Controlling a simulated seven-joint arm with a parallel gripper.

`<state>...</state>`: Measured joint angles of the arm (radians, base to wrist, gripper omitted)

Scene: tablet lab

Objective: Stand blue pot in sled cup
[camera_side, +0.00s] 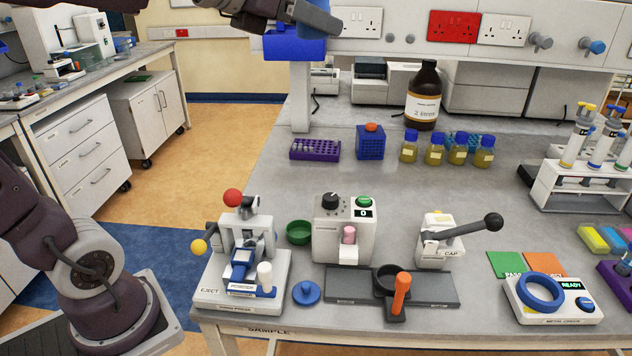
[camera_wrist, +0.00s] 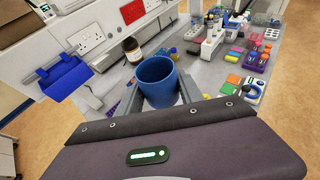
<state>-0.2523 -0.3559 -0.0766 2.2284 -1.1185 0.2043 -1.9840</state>
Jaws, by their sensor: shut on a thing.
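My gripper (camera_wrist: 158,95) is shut on the blue pot (camera_wrist: 157,78), which sits between its two fingers in the wrist view; the pot's open mouth and hollow inside show. In the side view the slate-blue pot (camera_side: 319,18) is at the top edge, tilted, high above the bench and partly cut off. The sled cup (camera_side: 388,283) is a black round cup with an orange handle (camera_side: 400,293) on a dark track (camera_side: 350,287) at the bench's front. The cup looks empty. The pot is far above and behind it, not touching it.
A dispenser (camera_side: 330,235) and a cap press with a lever (camera_side: 440,245) stand behind the track. A tablet press (camera_side: 235,285), green bowl (camera_side: 299,232) and blue lid (camera_side: 306,293) are left. Bottles (camera_side: 434,150) and a purple rack (camera_side: 315,149) stand further back. Mid-bench is clear.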

